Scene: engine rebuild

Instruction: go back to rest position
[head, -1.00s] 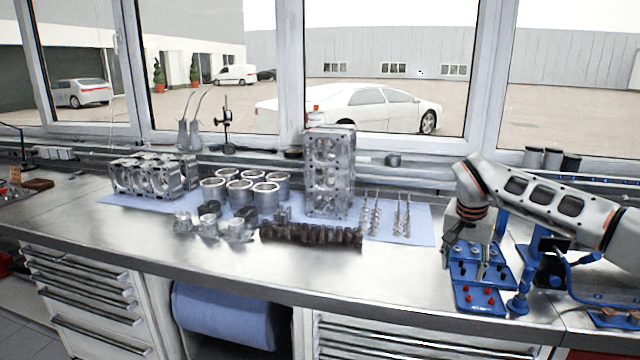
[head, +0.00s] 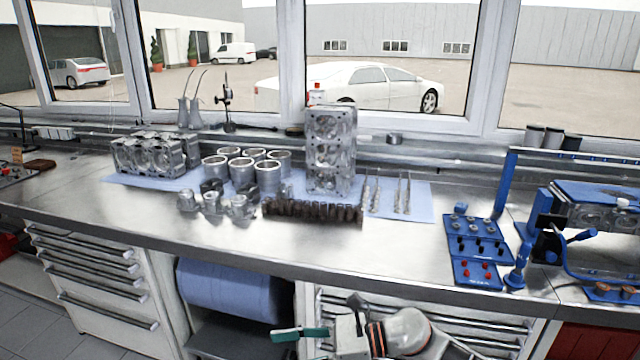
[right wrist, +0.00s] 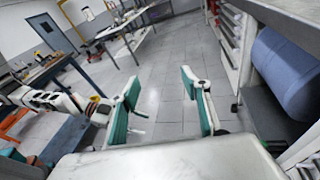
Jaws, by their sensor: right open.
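My right gripper (head: 304,342) is low at the bottom of the head view, in front of the bench drawers and below the bench top. Its teal-padded fingers point left. In the right wrist view its two fingers (right wrist: 160,98) stand well apart with nothing between them, over the grey tiled floor. White and teal parts (right wrist: 45,98) at the left of that view look like my left gripper. They are too small and cut up to tell whether it is open. No left arm shows in the head view.
The steel bench (head: 130,218) holds an engine block (head: 152,155), an upright cylinder head (head: 330,150), cylinder liners, a dark shaft (head: 312,210) and a blue rack (head: 475,250). A blue roll (head: 228,293) sits below. Floor space left of the right gripper looks clear.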

